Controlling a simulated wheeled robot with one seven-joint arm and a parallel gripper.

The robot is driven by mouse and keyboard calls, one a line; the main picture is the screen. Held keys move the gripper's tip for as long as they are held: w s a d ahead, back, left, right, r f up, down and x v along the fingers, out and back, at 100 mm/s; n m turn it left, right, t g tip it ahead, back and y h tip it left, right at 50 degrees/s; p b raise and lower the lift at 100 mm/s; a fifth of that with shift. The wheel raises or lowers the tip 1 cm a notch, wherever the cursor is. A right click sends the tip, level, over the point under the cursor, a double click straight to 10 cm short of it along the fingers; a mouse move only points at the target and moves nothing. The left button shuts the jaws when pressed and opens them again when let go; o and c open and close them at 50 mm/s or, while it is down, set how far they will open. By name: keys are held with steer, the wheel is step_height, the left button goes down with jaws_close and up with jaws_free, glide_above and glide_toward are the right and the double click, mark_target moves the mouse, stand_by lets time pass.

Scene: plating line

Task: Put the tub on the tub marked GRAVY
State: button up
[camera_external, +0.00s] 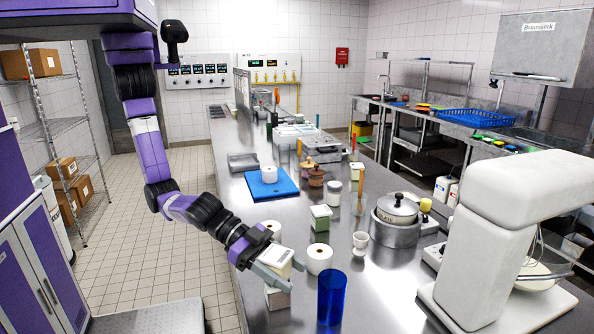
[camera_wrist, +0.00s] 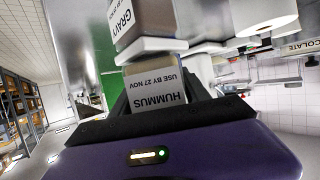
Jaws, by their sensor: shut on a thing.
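My gripper (camera_external: 283,272) is shut on a pale tub with a white lid, the HUMMUS tub (camera_external: 278,257). Its label reads HUMMUS, USE BY 27 NOV, upside down in the wrist view (camera_wrist: 155,90). The tub marked GRAVY (camera_wrist: 128,22) is right beyond its base, with a white lid (camera_wrist: 150,47) between them. In the external view the GRAVY tub (camera_external: 277,299) stands on the steel counter directly below my gripper, partly hidden by the fingers. The held tub appears upright over the GRAVY lid; I cannot tell whether they touch.
A blue cup (camera_external: 331,297) stands in front right. A green tub with a white lid (camera_external: 320,217), an egg cup (camera_external: 360,244) and a pot (camera_external: 396,222) stand farther back. A white mixer (camera_external: 495,240) fills the right.

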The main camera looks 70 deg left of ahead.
steer(key=shift+f, duration=0.1)
steer(key=o, duration=1.6)
steer(key=shift+c, duration=0.2)
steer(key=shift+r, duration=0.2)
steer(key=shift+s+a, duration=0.25)
steer(key=b+v, duration=0.1)
steer(key=v, duration=1)
steer(key=shift+r+b, duration=0.2)
steer(key=shift+b, duration=0.1)
steer(key=shift+a, duration=0.1)
